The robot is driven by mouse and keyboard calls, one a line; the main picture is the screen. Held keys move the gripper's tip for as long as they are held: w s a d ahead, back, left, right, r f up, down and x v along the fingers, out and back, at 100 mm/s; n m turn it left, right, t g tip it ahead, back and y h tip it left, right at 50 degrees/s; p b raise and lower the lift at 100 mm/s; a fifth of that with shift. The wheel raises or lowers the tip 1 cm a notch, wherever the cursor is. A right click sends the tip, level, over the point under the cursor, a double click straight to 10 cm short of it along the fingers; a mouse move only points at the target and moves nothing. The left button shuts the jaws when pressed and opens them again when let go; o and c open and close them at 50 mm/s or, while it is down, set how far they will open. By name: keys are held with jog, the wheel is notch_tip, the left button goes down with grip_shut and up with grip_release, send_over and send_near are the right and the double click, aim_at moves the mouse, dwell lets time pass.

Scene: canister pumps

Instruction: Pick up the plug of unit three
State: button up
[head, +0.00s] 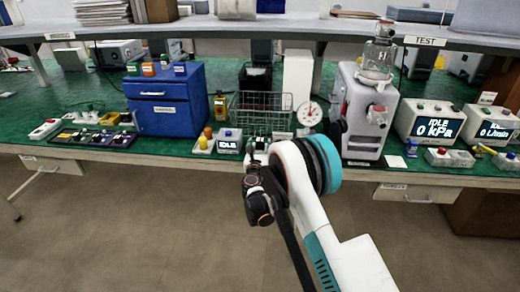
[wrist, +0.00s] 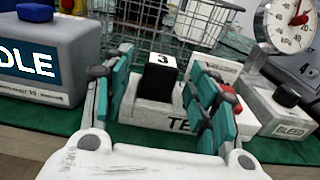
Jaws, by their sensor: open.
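A black block marked "3" on top (wrist: 161,74), taken to be the plug of unit three, stands upright in a white box (wrist: 145,110) lettered "TE…", the rest of the word hidden. My gripper (wrist: 162,88) is open, its two teal-padded fingers to the left and right of the block. A gap shows on each side, and I cannot tell how far down the fingertips reach. In the head view my gripper (head: 258,146) is at the bench's front edge, and the plug cannot be made out behind it.
A red button (wrist: 231,102) is close by the right finger. A grey "IDLE" unit (wrist: 40,65) stands left, a grey "BLEED" box (wrist: 280,108) with a dial gauge (wrist: 290,22) right. A wire basket (head: 262,112) is behind. A blue drawer cabinet (head: 168,100) stands farther left.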

jog(key=shift+w, duration=1.3)
jog(key=c, duration=1.2)
jog(key=shift+o, duration=0.2)
jog(key=shift+r, duration=0.1)
